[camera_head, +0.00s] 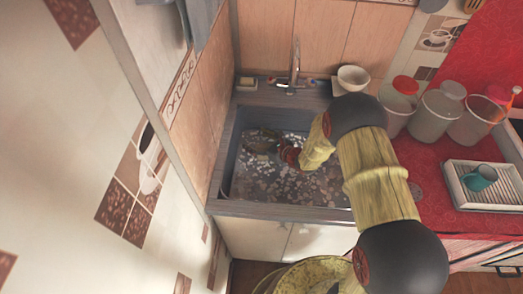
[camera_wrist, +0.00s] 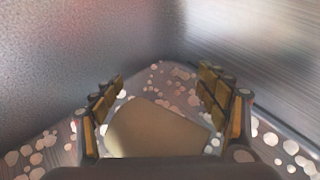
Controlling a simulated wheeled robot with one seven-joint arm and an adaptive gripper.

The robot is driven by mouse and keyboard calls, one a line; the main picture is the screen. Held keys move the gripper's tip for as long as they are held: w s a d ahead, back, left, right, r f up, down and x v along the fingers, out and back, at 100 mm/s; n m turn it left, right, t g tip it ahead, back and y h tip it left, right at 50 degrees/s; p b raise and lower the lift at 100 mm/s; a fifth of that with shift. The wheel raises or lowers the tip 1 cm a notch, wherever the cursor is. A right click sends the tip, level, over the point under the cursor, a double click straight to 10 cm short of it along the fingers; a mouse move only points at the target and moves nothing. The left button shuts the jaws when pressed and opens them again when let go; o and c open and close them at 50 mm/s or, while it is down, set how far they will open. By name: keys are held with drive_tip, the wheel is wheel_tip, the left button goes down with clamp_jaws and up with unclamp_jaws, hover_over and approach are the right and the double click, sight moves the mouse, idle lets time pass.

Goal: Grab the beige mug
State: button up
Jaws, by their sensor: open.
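A smooth beige object (camera_wrist: 158,130), which looks like the beige mug, lies low in the wrist view between my fingers. Its near part is hidden behind the dark body of my gripper, and I see no handle. My gripper (camera_wrist: 162,88) is open, with one yellow-padded finger on each side of the beige object. I cannot tell whether either finger touches it. In the head view my gripper (camera_head: 258,141) is down inside the sink at its left part, and I cannot make out the mug there.
The sink (camera_head: 228,185) has a speckled bottom and steep walls close to my gripper. A tap (camera_head: 295,65) and a white bowl (camera_head: 353,77) stand behind it. Several clear jars (camera_head: 437,108) and a teal mug (camera_head: 479,178) on a white rack (camera_head: 486,207) are on the red counter at right.

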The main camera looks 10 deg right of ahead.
drive_tip(key=shift+w+a+f, duration=0.1)
drive_tip(key=shift+w+a, duration=0.15)
drive_tip(key=shift+w, duration=0.05)
drive_tip(key=shift+c, duration=1)
drive_tip(key=c, duration=1.4)
drive_tip(key=shift+s, duration=0.1)
drive_tip(key=shift+c, duration=0.3)
